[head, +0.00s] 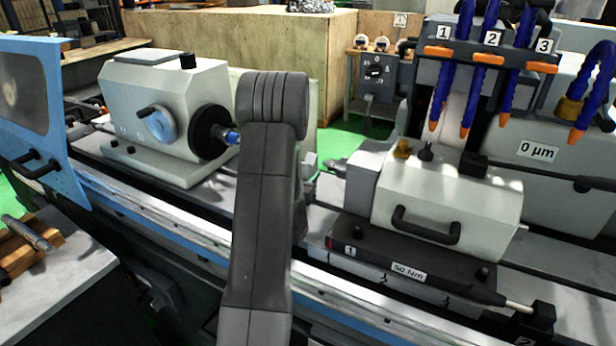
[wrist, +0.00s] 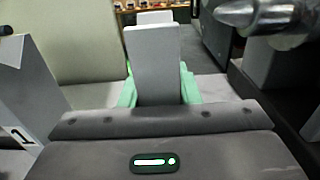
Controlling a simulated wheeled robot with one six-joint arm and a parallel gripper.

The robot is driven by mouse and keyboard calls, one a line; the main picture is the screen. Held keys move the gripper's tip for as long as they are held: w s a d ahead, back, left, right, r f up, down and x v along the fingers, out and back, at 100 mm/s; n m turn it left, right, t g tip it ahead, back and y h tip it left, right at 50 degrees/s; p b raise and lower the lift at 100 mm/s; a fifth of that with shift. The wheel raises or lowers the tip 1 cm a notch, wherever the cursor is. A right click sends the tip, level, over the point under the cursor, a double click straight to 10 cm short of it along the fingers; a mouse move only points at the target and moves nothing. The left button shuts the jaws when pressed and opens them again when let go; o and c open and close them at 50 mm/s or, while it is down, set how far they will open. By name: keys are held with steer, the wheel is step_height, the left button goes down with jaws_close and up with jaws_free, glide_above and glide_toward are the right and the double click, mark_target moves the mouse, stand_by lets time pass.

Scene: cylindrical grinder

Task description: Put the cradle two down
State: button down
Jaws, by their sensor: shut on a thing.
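In the wrist view my gripper (wrist: 152,18) shows as one grey finger near the camera with the other finger's tip just behind it. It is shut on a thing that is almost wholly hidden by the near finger. Green parts (wrist: 189,86) show on both sides of that finger; I cannot tell for sure whether they belong to the held cradle two. In the head view my own arm hides the gripper and what it holds. A grey block marked 1 (wrist: 22,105) stands at the left of the wrist view.
A pointed metal centre (wrist: 240,14) juts in close at the wrist view's upper right. In the head view the headstock (head: 165,105) is left and the tailstock housing (head: 450,195) right. A panelled blue door (head: 55,150) stands far left. Blue coolant hoses (head: 500,80) hang upper right.

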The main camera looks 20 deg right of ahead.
steer(key=shift+f, duration=0.15)
steer(key=c, duration=1.1)
jaws_free()
steer(key=shift+s+a+r+p, duration=0.1)
steer(key=shift+a+r+p, duration=0.05)
steer(key=shift+r+p, duration=0.55)
steer(key=b+v, duration=0.1)
steer(key=v, duration=0.2)
steer(key=b+v, duration=0.1)
steer(key=v, duration=0.3)
steer(key=b+v, duration=0.1)
steer(key=v, duration=0.2)
steer(key=shift+s+a+f+b, duration=0.15)
steer(key=shift+a+f+b, duration=0.15)
steer(key=shift+b, duration=0.1)
steer(key=shift+s+a+r, duration=0.1)
steer(key=shift+s+a, duration=0.25)
steer(key=shift+s, duration=0.1)
